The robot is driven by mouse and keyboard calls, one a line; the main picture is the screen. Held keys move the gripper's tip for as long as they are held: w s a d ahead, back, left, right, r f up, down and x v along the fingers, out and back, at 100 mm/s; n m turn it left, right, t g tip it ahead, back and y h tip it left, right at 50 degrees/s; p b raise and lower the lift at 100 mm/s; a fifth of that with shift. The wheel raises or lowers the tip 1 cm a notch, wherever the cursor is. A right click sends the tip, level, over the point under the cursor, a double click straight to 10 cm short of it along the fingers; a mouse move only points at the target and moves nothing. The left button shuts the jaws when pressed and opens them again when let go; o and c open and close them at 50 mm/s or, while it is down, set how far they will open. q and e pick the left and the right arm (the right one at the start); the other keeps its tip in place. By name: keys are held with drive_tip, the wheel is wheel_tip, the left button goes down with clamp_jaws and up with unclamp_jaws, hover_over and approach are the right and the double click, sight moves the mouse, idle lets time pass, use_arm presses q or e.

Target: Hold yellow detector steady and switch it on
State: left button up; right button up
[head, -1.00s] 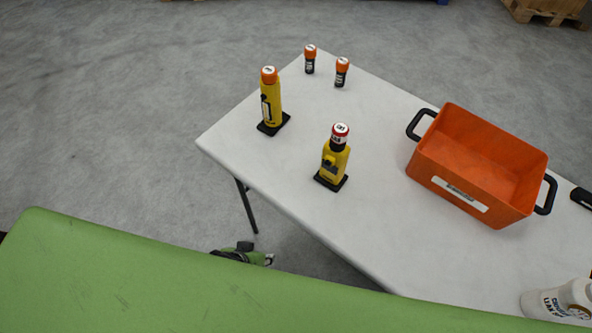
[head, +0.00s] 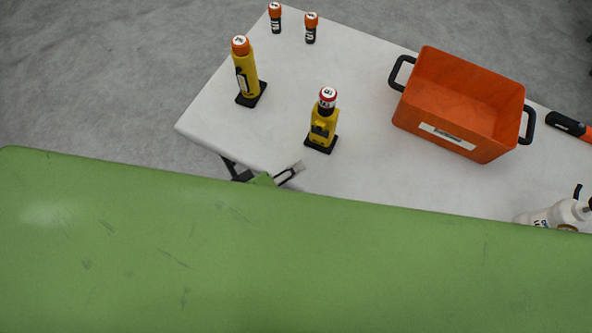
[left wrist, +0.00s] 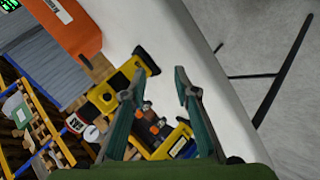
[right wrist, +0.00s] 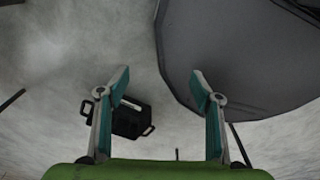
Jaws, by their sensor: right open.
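The yellow detector (head: 323,124) with a red and white cap stands upright on a black base near the table's front edge. It also shows beyond my left fingers in the left wrist view (left wrist: 122,82). A second yellow device (head: 246,75) with an orange cap stands upright to its left. My left gripper (head: 291,173) is at the table's front edge, just short of the detector and apart from it. In the left wrist view its fingers (left wrist: 158,82) are spread with nothing gripped. My right gripper (right wrist: 161,82) is open and empty over the floor, outside the head view.
An orange crate (head: 447,137) with black handles stands right of the detector. Two small orange-capped cylinders (head: 275,19) (head: 311,28) stand at the back left. A white bottle (head: 552,216) is at the front right. A black case (right wrist: 130,118) lies on the floor below my right gripper.

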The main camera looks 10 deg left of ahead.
use_arm(q)
drive_tip(key=d+r+n+t, duration=0.1)
drive_tip(key=n, duration=0.2)
drive_tip(key=d+n+t+h, duration=0.1)
drive_tip(key=n, duration=0.1)
drive_tip(key=d+r+n+t, duration=0.1)
drive_tip(key=d+n+t, duration=0.1)
drive_tip(key=n, duration=0.1)
drive_tip(key=shift+r+n+h, duration=0.3)
drive_tip(key=shift+r+h, duration=0.05)
drive_tip(key=shift+h, duration=0.05)
use_arm(e)
drive_tip(key=shift+w, duration=0.1)
drive_tip(key=c, duration=0.3)
use_arm(q)
drive_tip(key=r+n+t, duration=0.1)
drive_tip(key=n, duration=0.2)
drive_tip(key=s+a+r+n+t+y, duration=0.1)
drive_tip(key=n+t, duration=0.1)
drive_tip(key=n, duration=0.1)
drive_tip(key=s+a+r+n+t+y, duration=0.1)
drive_tip(key=n, duration=0.3)
drive_tip(key=shift+s, duration=0.2)
use_arm(e)
drive_tip(key=shift+w+d, duration=0.1)
drive_tip(key=shift+c, duration=0.2)
